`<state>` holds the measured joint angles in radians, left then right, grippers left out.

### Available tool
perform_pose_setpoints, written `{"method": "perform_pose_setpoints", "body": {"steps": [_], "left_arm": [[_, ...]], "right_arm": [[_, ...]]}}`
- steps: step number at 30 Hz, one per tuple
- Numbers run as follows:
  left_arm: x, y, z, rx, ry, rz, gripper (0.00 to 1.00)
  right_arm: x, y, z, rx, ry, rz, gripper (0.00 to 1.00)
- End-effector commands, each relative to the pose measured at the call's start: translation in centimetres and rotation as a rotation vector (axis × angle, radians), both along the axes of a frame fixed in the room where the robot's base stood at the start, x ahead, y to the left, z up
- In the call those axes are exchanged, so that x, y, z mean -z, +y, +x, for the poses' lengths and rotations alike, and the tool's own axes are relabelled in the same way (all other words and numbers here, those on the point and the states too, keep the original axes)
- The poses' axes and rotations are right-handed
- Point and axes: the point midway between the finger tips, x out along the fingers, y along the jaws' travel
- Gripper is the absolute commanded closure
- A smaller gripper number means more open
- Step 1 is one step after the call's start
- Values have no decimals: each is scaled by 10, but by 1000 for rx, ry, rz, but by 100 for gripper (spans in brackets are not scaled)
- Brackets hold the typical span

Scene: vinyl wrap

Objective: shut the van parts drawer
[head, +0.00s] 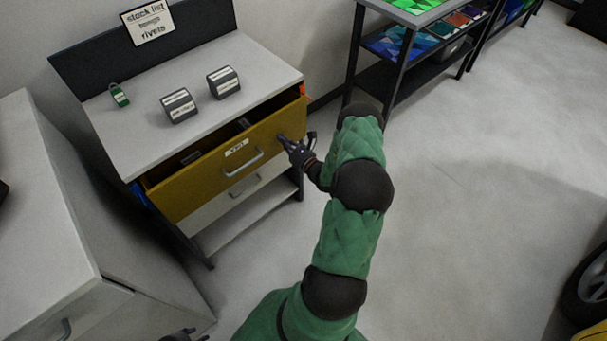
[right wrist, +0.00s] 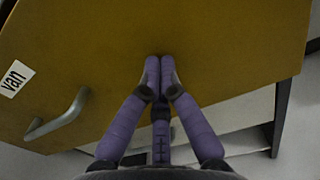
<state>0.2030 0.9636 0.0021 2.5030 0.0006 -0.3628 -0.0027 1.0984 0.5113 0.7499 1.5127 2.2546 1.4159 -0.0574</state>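The van parts drawer (head: 205,183) has a mustard-yellow front, a grey bar handle (head: 243,165) and a white label. It stands partly open under the worktop, with a dark gap and some dark contents showing behind its front. In the right wrist view the yellow front (right wrist: 215,45) fills the upper picture, with a label reading "van" at left. My right gripper (head: 283,140) is at the right part of the front, right of the handle. Its fingertips (right wrist: 159,62) are together with nothing between them, at or touching the front. Only a bit of my left gripper (head: 184,335) shows at the bottom edge.
A pale drawer (head: 235,200) below is shut. A pale cabinet (head: 45,215) stands at left. Floor to the right is clear up to a wheel (head: 592,285).

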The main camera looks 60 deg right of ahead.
Motion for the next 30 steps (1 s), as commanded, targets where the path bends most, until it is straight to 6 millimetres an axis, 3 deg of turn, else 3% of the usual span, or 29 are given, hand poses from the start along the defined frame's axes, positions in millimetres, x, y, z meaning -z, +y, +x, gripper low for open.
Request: {"method": "perform_pose_setpoints", "body": {"steps": [3, 10, 30], "left_arm": [[5, 0, -1, 2, 2, 0, 60], [10, 0, -1, 2, 2, 0, 60], [11, 0, 0, 1, 1, 0, 60]], "right_arm": [[1, -6, 21, -2, -1, -2, 100], [1, -12, 46, -1, 0, -1, 100], [-3, -16, 55, -1, -4, -5, 100]]}}
